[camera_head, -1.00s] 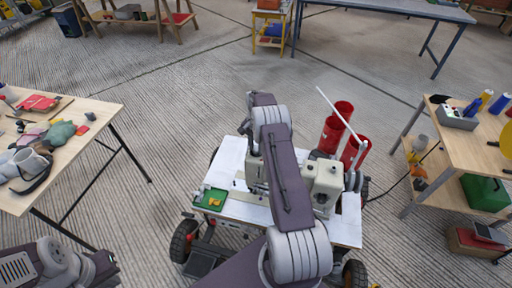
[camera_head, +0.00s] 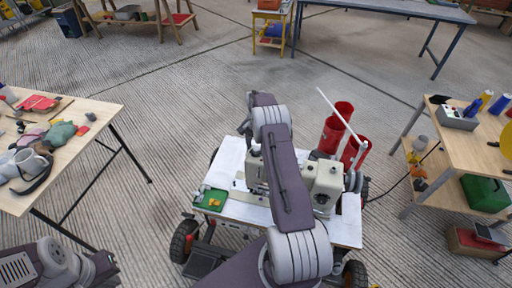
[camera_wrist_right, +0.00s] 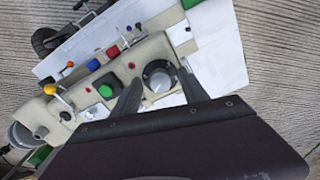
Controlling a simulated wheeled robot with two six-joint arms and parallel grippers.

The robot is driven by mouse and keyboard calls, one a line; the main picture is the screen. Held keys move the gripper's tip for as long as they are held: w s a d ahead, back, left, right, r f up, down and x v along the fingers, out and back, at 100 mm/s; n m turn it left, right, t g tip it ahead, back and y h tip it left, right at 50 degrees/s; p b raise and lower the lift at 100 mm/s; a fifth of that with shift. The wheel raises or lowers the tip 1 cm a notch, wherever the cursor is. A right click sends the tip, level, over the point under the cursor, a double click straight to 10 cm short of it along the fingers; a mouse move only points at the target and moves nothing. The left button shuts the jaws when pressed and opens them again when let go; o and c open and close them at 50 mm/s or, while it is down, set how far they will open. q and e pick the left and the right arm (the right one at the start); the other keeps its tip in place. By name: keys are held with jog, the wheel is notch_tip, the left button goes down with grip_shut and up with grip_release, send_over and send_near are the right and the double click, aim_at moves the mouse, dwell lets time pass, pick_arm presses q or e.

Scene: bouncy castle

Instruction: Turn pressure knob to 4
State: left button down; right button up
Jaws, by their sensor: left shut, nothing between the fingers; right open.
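A round grey knob with a dark ring (camera_wrist_right: 158,76), which looks like the pressure knob, sits on the cream sewing machine (camera_wrist_right: 118,72). Its numbers are too small to read. My right gripper (camera_wrist_right: 160,92) is open, with one dark finger on each side of the knob in the right wrist view. I cannot tell whether the fingers touch it. In the head view the sewing machine (camera_head: 325,180) stands on a white-topped cart, and my right arm hides its middle and the right gripper. My left gripper (camera_head: 106,268) is shut and empty at the lower left, away from the cart.
The machine also carries a green button (camera_wrist_right: 105,91), a red button (camera_wrist_right: 87,116) and a yellow-tipped lever (camera_wrist_right: 52,90). Red cylinders (camera_head: 333,135) stand behind it. A green tray (camera_head: 212,199) lies on the cart's left. Wooden tables flank the cart, with open floor between.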

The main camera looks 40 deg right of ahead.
aim_at(256, 149)
notch_tip(256, 149, up, 9)
dwell(0.5)
